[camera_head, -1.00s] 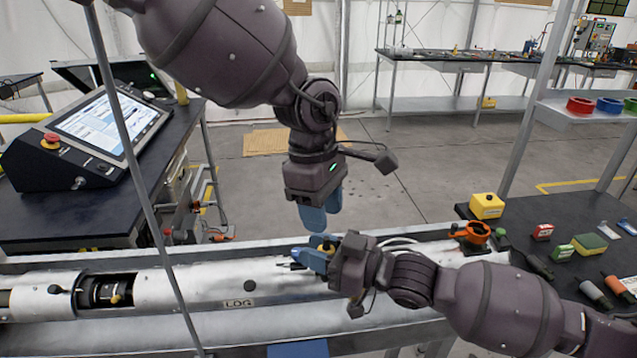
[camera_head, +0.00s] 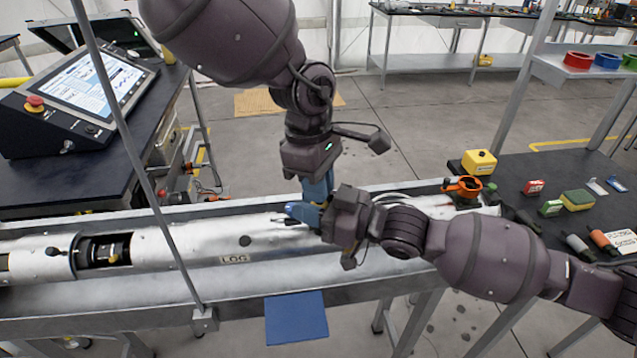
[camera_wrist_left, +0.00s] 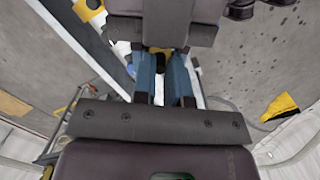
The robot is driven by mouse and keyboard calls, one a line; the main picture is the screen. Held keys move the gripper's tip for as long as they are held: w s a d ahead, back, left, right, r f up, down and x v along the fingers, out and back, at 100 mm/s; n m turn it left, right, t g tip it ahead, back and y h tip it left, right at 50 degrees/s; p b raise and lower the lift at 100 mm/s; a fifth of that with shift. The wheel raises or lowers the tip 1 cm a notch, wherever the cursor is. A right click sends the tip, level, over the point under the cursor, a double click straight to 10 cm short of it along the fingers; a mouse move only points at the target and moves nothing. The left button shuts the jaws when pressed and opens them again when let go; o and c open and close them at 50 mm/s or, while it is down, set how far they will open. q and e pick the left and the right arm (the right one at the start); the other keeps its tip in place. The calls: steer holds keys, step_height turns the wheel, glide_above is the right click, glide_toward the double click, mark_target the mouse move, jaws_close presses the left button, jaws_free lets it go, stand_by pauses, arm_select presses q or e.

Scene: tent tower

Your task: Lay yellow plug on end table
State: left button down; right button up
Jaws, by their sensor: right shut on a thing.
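The yellow plug (camera_wrist_left: 159,92) shows as a narrow yellow strip between the blue fingers of my left gripper (camera_wrist_left: 162,82) in the left wrist view. In the head view it is hidden by the grippers. My right gripper (camera_head: 305,212) is shut on it, fingers pointing left, just above the white tube. My left gripper (camera_head: 318,188) comes down from above, its fingertips right at the right gripper's fingers. Its fingers stand apart on either side of the plug; contact is unclear. A dark table (camera_head: 512,222) at the right may be the end table.
A long white tube (camera_head: 190,248) lies in a metal trough below the grippers. The dark table holds a yellow box (camera_head: 479,162), an orange ring (camera_head: 463,188), a sponge (camera_head: 577,199) and markers. A console (camera_head: 80,95) stands at the left, and a thin post crosses in front.

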steer(key=o, duration=1)
steer(key=shift+c, duration=0.2)
steer(key=shift+d, duration=0.1)
